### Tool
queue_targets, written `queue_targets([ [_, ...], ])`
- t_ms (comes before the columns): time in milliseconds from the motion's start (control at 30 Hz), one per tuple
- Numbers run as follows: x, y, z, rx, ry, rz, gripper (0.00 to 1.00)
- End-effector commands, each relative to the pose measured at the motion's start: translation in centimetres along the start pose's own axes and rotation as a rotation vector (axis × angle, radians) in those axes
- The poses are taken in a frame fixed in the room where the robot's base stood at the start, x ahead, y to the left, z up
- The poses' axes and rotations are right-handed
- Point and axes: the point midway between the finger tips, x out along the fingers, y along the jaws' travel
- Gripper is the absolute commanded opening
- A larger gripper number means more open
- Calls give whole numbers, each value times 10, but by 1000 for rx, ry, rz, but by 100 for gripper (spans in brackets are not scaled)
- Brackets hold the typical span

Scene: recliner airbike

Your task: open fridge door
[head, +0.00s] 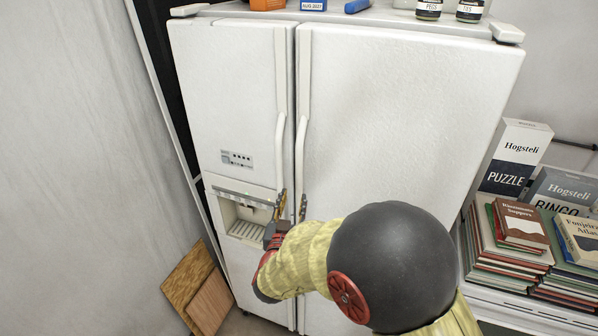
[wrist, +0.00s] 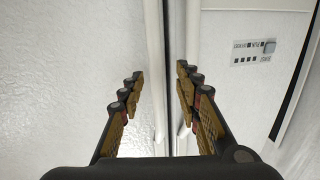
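The white fridge (head: 400,110) stands ahead with two tall doors side by side, both closed. The left door (head: 225,85) has a small button panel and a dispenser recess. Each door has a long white vertical handle by the middle seam: the left handle (head: 280,140) and the right handle (head: 301,140). My gripper (head: 292,204) is in front of the lower part of the handles. In the wrist view my gripper (wrist: 160,78) is open, with the right door's handle (wrist: 155,60) lying between its fingers in the picture. Whether either finger touches it I cannot tell.
Jars (head: 429,9) and other small items stand on top of the fridge. Books (head: 508,240) and game boxes (head: 515,155) fill a low white unit at right. Wooden boards (head: 190,282) lean at lower left, near the grey wall (head: 75,150).

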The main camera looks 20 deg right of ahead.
Motion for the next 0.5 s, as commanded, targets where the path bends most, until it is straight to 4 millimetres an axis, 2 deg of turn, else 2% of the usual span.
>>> queue_targets([
  [167,5,5,-2,-18,29,32,34],
  [500,55,7,-4,-17,30,31,34],
])
